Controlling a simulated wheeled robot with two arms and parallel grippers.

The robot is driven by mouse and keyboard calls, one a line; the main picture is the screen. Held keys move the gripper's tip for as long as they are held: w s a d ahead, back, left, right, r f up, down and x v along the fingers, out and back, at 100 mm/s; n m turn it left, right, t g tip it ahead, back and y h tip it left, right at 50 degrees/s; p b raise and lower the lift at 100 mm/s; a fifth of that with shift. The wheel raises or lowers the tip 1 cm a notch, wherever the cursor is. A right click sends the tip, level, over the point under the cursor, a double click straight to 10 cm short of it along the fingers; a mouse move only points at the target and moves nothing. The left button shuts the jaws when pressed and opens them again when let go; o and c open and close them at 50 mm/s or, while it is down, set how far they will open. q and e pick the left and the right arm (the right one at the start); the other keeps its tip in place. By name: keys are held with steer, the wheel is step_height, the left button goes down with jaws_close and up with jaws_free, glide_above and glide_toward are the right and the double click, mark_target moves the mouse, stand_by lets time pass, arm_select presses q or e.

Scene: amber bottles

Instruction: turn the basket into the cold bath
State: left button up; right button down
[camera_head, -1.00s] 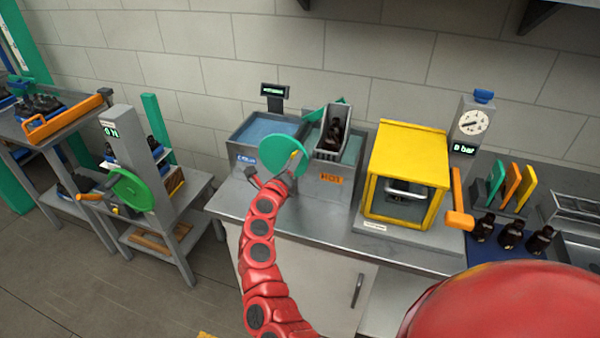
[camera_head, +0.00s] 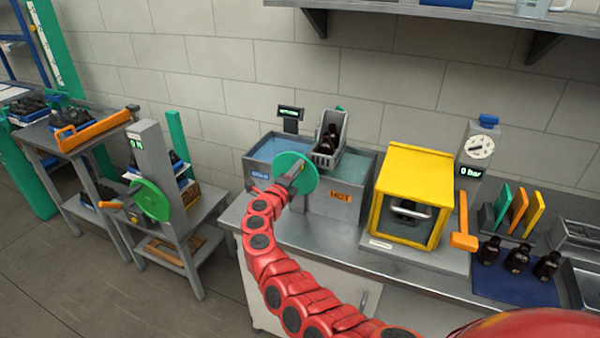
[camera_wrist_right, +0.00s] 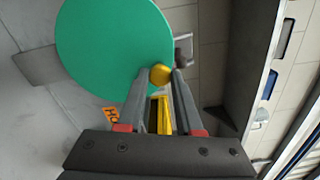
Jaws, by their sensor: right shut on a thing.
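The grey wire basket (camera_head: 330,142) with dark amber bottles inside hangs tilted above the baths, over the border between them. The cold bath (camera_head: 249,166), with blue water and a COLD label, is on the left. The hot bath (camera_head: 352,207), with greenish water and an orange HOT label, is on the right. A green disc wheel (camera_head: 297,168) stands in front of the baths. My right gripper (camera_head: 295,178) is at this wheel. In the right wrist view its fingers (camera_wrist_right: 160,85) are shut on a yellow knob (camera_wrist_right: 160,74) at the wheel's edge. My left gripper is not in view.
A yellow-framed chamber (camera_head: 414,160) stands right of the baths, with an orange lever (camera_head: 463,228) beside it. Several dark bottles (camera_head: 517,257) stand on a blue mat further right. A stand with another green wheel (camera_head: 151,200) is at left. A wall shelf (camera_head: 370,8) hangs above.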

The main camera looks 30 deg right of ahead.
mark_target(294, 158)
steer(key=shift+w+a+r+n+p, duration=0.25)
steer(key=shift+w+a+n+p, duration=0.25)
steer(key=shift+n, duration=0.55)
steer(key=shift+w+a+r+n+p, duration=0.25)
steer(key=shift+w+a+n+p, duration=0.2)
steer(key=shift+n, duration=0.6)
steer(key=c, duration=0.6)
jaws_free()
steer(key=shift+w+f, duration=0.1)
